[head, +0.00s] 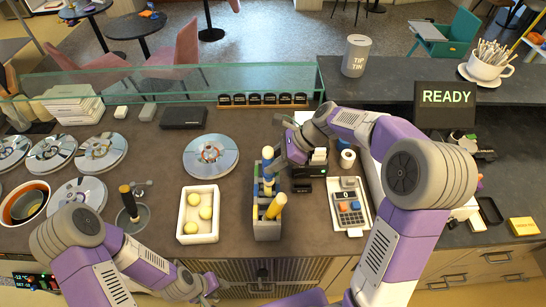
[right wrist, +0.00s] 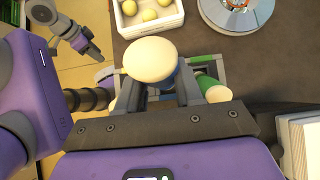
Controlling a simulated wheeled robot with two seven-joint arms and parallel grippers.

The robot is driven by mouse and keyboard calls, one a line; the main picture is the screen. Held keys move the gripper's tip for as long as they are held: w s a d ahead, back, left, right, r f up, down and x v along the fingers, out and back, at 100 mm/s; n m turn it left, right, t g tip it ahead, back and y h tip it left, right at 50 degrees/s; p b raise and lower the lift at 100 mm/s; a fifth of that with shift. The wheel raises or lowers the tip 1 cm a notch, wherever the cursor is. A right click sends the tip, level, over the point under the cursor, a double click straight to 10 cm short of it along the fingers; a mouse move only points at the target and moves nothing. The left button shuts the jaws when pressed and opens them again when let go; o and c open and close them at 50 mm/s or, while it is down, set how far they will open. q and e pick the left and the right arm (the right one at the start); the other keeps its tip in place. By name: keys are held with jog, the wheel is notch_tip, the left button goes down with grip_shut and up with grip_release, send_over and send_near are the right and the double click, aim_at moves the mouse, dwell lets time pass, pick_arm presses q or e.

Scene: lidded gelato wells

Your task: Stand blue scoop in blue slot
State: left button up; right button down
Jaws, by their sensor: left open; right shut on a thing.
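The grey scoop rack (head: 267,232) stands on the counter in the middle of the head view. My right gripper (head: 270,165) reaches over its far part. In the right wrist view my right gripper (right wrist: 158,85) is shut on the blue scoop, whose round cream end (right wrist: 150,59) faces the camera. A bit of blue shows below that end. The scoop's lower end and the blue slot are hidden, so I cannot tell whether it is inside. A yellow-handled scoop (head: 276,207) leans in the rack's near part. My left gripper (head: 208,287) is open and empty, low and left of the rack.
A white tray with several pale balls (head: 198,214) stands left of the rack. A round metal lid (head: 210,156) lies behind it. A card terminal (head: 348,205) is to the right. A green cylinder with a cream end (right wrist: 212,88) is close beside my right gripper.

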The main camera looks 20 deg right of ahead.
jog(key=shift+f+b, duration=2.6)
jog(key=shift+f, duration=2.15)
jog(key=c, duration=0.7)
grip_release()
jog(key=shift+o, duration=0.2)
jog(key=shift+r, duration=0.1)
jog(key=s+d+r+p, duration=0.1)
jog(key=d+r+p, duration=0.2)
jog(key=r+p, duration=0.5)
jog(key=shift+r+p, duration=0.4)
jog(key=shift+p, duration=0.1)
jog(key=shift+d, duration=0.1)
